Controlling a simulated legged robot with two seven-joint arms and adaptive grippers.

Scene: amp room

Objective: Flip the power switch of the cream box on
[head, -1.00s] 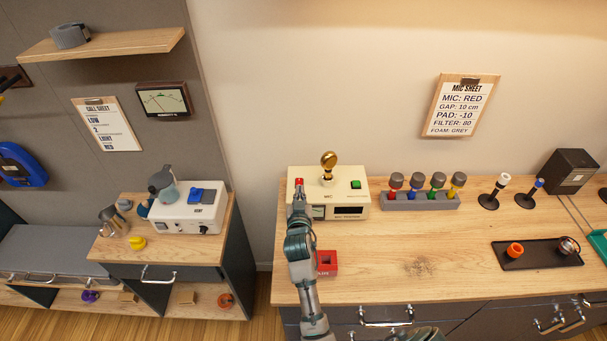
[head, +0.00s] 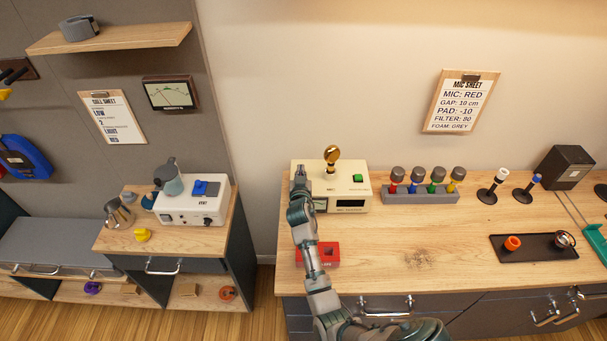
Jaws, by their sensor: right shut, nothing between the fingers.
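The cream box (head: 345,187) stands on the wooden counter, with a gold bulb-shaped part (head: 332,155) on its top. A green switch or button (head: 358,178) shows at the right of the top. Its on or off state is too small to tell. My right gripper (head: 300,178) is shut and empty at the left end of the box top, its arm passing in front of the box's left front. The gripper hides that corner of the top, and I cannot tell whether it touches. My left gripper is not in view.
A rack of several coloured-ring microphones (head: 421,196) stands right of the box. A red box (head: 325,252) lies partly behind my forearm. Two small stands (head: 492,187) and a dark tray (head: 535,248) are farther right. The counter's middle is clear. A white machine (head: 192,205) stands on the left cabinet.

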